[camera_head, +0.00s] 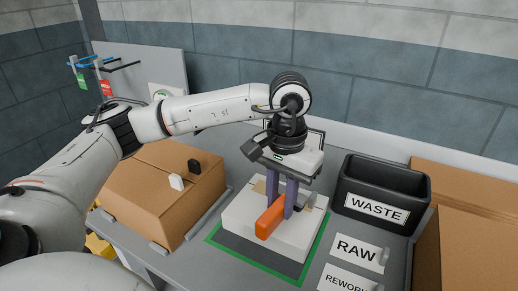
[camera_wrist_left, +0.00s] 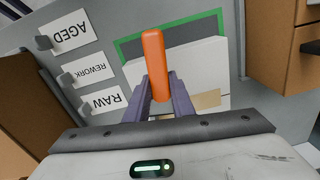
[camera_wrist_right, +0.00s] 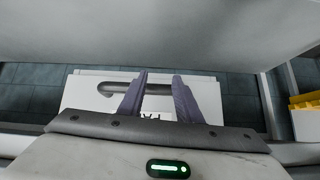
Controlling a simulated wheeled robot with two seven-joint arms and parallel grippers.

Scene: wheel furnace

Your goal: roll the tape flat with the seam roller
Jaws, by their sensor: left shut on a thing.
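A pale block (camera_head: 238,218) lies on a green-edged grey mat (camera_head: 326,229) on the bench. Tan tape shows on the block's top at its back left (camera_head: 259,187) and right (camera_head: 320,202). My left gripper (camera_head: 279,207), pointing down over the block, is shut on the orange handle (camera_head: 270,220) of the seam roller. The handle also shows between the fingers in the left wrist view (camera_wrist_left: 155,62), with tan tape (camera_wrist_left: 207,99) beside them. The roller's wheel is mostly hidden; contact with the tape cannot be told. My right gripper (camera_wrist_right: 160,78) is open, seen only in its wrist view.
A black WASTE bin (camera_head: 382,190) stands right of the block, with RAW (camera_head: 354,252) and REWORK (camera_head: 345,279) cards in front. A cardboard box (camera_head: 150,190) stands left. In the right wrist view a grey bar (camera_wrist_right: 120,89) crosses a lettered white panel (camera_wrist_right: 80,95).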

